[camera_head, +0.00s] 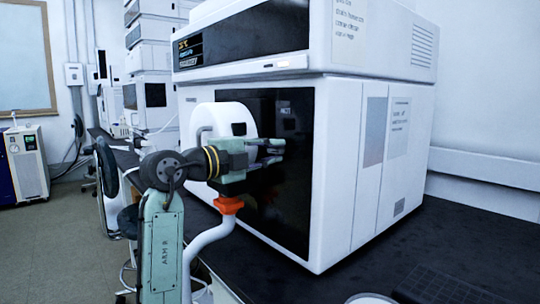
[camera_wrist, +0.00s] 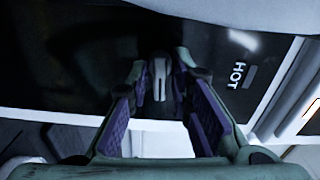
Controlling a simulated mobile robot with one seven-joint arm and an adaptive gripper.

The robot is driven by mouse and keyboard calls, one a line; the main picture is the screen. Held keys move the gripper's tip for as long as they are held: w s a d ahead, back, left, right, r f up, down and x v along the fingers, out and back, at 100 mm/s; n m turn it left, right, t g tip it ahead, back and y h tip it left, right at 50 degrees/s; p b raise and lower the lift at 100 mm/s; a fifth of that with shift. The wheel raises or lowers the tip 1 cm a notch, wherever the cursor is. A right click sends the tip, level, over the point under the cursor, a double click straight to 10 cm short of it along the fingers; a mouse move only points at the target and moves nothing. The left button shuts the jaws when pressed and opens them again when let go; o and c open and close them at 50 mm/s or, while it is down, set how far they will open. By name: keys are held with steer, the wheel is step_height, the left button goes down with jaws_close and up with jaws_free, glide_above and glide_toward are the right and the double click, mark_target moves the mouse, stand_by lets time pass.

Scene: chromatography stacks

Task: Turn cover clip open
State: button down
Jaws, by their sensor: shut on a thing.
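The cover clip (camera_wrist: 160,80) is a small pale grey, upright-looking piece on a dark panel, seen in the wrist view. My gripper (camera_wrist: 160,72) has its two purple-padded fingers on either side of the clip and is shut on it. In the head view my gripper (camera_head: 272,148) reaches to the black front panel (camera_head: 294,195) of the white instrument. I cannot make out the clip there. The wrist view shows the white word HOT (camera_wrist: 238,75) on the dark surface right of the clip.
A rounded white cover (camera_head: 226,119) stands behind my gripper on the instrument's front. The white instrument (camera_head: 345,150) stands on a dark bench (camera_head: 400,255). More stacked instruments (camera_head: 150,60) stand at the back left. Floor is clear at the lower left.

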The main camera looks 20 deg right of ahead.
steer(key=shift+m, duration=0.6)
steer(key=c, duration=1.7)
jaws_free()
steer(key=shift+a, duration=0.1)
steer(key=v, duration=1.1)
steer(key=shift+s+a, duration=0.15)
steer(key=shift+a, duration=0.25)
